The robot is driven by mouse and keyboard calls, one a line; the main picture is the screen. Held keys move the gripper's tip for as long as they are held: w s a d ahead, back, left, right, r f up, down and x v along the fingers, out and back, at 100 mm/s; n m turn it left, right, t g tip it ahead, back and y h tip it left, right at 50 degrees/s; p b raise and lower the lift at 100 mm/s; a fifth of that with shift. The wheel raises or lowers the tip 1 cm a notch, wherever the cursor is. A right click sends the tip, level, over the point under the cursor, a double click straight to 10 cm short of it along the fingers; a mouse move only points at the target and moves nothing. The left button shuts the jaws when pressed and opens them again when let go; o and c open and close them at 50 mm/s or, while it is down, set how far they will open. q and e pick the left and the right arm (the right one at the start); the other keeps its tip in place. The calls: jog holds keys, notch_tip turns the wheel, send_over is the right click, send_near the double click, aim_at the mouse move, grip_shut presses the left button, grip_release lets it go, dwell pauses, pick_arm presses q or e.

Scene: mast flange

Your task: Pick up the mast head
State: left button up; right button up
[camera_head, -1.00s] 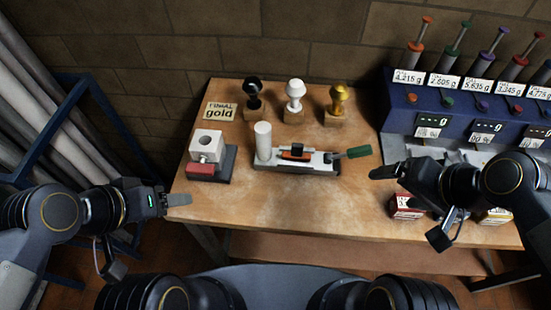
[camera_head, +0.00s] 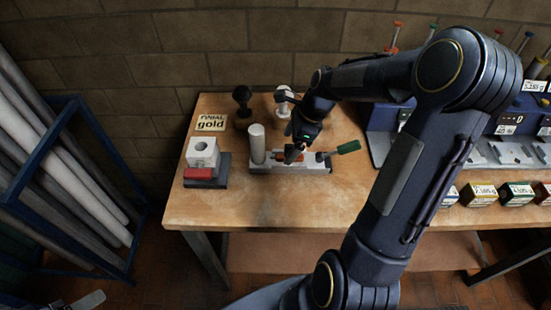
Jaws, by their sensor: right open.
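Which part is the mast head I cannot tell for sure. A black knob-shaped finial (camera_head: 242,98) and a white one (camera_head: 282,98) stand at the back of the wooden table; the gold one is hidden behind my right arm. My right gripper (camera_head: 292,155) is open, pointing down over the orange part; contact cannot be told. Part of my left gripper (camera_head: 88,299) shows at the bottom left edge.
A white block with a hole (camera_head: 203,152) stands left on a grey and red fixture. A sign (camera_head: 211,122) reads "FINIAL gold". Boxes (camera_head: 480,194) and a blue dispenser are at the right. A blue rack of tubes (camera_head: 60,160) stands left. The table's front left is clear.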

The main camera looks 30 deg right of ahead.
aim_at(284, 155)
jog(key=x, duration=0.3)
jog(key=shift+s+a+f+p, duration=0.2)
jog(key=shift+f+p, duration=0.1)
jog(key=shift+f, duration=0.1)
jog(key=shift+w+a+f, duration=0.15)
jog(key=shift+f, duration=0.35)
jog(key=shift+f, duration=0.25)
jog(key=shift+c, duration=0.2)
jog(key=c, duration=1.2)
jog(key=shift+c, duration=0.5)
jog(key=shift+r, duration=0.1)
